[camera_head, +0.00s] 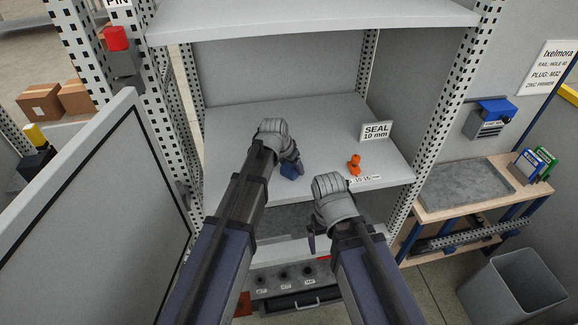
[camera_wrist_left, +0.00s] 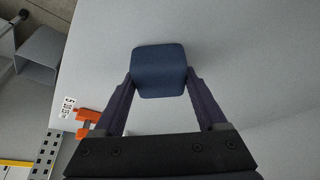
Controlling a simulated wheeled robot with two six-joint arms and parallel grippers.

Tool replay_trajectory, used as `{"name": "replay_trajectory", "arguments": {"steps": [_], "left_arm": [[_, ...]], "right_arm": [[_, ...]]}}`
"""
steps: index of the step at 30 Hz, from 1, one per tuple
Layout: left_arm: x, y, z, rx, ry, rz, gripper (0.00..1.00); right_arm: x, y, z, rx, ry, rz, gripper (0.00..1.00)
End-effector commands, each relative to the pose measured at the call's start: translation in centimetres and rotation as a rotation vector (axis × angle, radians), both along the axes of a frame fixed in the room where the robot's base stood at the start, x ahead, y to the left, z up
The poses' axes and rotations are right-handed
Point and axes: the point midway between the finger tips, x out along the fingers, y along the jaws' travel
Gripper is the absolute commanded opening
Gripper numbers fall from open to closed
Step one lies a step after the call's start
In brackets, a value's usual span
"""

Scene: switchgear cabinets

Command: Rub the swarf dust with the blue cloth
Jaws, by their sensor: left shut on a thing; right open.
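The blue cloth (camera_head: 290,171) is a small dark-blue pad at the middle shelf of the cabinet. My left gripper (camera_head: 296,163) is shut on it over the shelf. In the left wrist view the cloth (camera_wrist_left: 160,70) sits between the two fingers against the grey shelf surface. I cannot tell whether it touches the shelf. No swarf dust can be made out in either view; the gripper and cloth may hide it. My right gripper (camera_head: 318,238) is open and empty, in front of and below the shelf's front edge.
An orange plug-like part (camera_head: 354,164) stands on the shelf to the right, near the "SEAL 10 mm" sign (camera_head: 376,131); it also shows in the left wrist view (camera_wrist_left: 88,120). Perforated posts (camera_head: 440,105) flank the shelf. A workbench (camera_head: 470,190) and grey bin (camera_head: 515,285) stand right. The shelf's back is clear.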

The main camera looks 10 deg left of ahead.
Motion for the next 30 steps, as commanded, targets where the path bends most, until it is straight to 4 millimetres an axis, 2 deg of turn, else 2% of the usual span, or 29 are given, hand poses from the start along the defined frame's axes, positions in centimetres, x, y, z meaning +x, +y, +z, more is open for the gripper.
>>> {"name": "replay_trajectory", "arguments": {"steps": [8, 20, 30], "left_arm": [[-0.2, 0.5, -0.2, 0.002, 0.002, 0.000, 0.30], [-1.2, 3.5, 0.0, 0.002, 0.003, 0.002, 0.30], [-1.3, 4.0, 0.0, 0.002, 0.001, 0.000, 0.30]], "right_arm": [[0.0, 0.0, -0.2, 0.000, 0.000, 0.000, 1.00], [0.0, 0.0, 0.0, 0.000, 0.000, 0.000, 1.00], [0.0, 0.0, 0.0, 0.000, 0.000, 0.000, 1.00]]}}
